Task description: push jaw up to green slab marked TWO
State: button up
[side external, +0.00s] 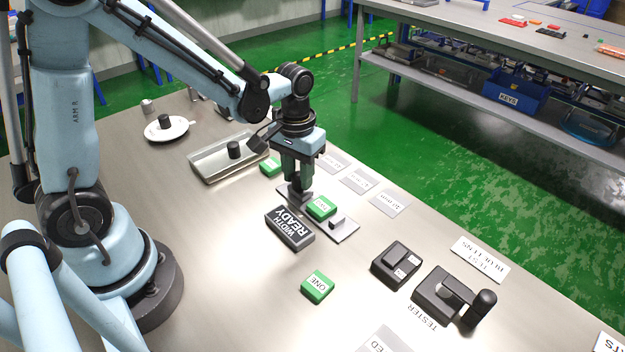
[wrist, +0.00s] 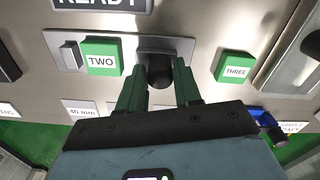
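The green slab marked TWO (wrist: 101,58) lies on the grey gauge plate (side external: 346,230), close against or touching the small grey end block (wrist: 69,57). The slab also shows in the side view (side external: 321,207). The dark jaw with its round black knob (wrist: 160,70) stands on the same plate, on the slab's other side. A narrow strip of plate shows between jaw and slab. My gripper (wrist: 159,66) is low over the jaw, a finger on each side of the knob. Whether the fingers press on it cannot be told. In the side view my gripper (side external: 298,182) partly hides the jaw.
A dark WIDTH READY box (side external: 290,227) sits beside the plate. Green slabs THREE (side external: 270,166) and ONE (side external: 318,286) lie apart on the table. A metal tray (side external: 215,168) is behind; black tester devices (side external: 445,296) stand at right. Open table surrounds slab ONE.

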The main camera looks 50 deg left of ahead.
aim_at(310, 201)
jog(key=c, duration=0.3)
jog(key=d, duration=0.3)
jog(key=shift+d, duration=0.3)
jog(key=shift+c, duration=0.2)
jog(key=shift+o, duration=0.6)
jog(key=shift+d, duration=0.35)
jog(key=shift+o, duration=0.9)
jog(key=shift+d, duration=0.15)
jog(key=o, duration=0.5)
notch_tip(310, 201, up, 12)
